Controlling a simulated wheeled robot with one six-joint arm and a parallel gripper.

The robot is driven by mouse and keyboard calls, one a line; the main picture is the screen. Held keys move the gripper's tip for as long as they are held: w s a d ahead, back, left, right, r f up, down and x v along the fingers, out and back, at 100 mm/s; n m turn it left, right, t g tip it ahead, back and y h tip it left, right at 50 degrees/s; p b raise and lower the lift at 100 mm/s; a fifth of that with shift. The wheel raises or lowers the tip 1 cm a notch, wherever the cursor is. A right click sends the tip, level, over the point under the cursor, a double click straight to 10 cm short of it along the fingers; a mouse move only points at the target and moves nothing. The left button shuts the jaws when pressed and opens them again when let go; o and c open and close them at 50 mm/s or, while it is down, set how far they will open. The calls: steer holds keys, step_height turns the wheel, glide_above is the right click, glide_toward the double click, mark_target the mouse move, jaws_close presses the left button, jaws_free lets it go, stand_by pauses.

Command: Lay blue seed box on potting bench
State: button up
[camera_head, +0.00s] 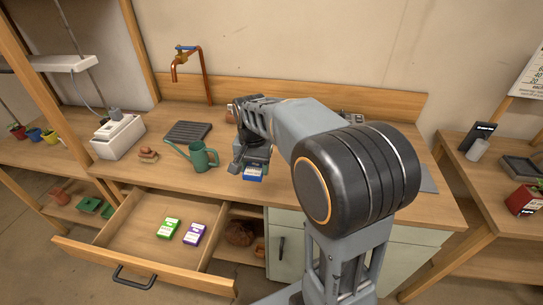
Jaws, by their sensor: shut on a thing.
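The box is partly hidden by my gripper's fingers. I cannot tell whether it touches the bench top or hangs just above it. The bench top around it is bare wood.
A green watering can (203,158) stands just left of my gripper. A dark ridged tray (188,132) lies behind it. Below, an open drawer (110,262) holds a green box (169,229) and a purple box (194,234). My arm hides much of the bench's right side.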

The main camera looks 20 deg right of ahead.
steer(key=w+d+f+p, duration=0.1)
steer(key=w+d+f, duration=0.2)
steer(key=w+d, duration=0.25)
glide_above(275, 173)
steer(key=f, duration=0.6)
steer(key=shift+s+a+p, duration=0.2)
steer(key=shift+a+p, duration=0.05)
steer(key=shift+p, duration=0.15)
steer(key=shift+w+d+f, duration=0.15)
steer(key=shift+d+f, duration=0.05)
steer(key=shift+f, duration=1.65)
steer(key=shift+f, duration=0.1)
steer(key=shift+f, duration=0.1)
steer(key=o, duration=0.9)
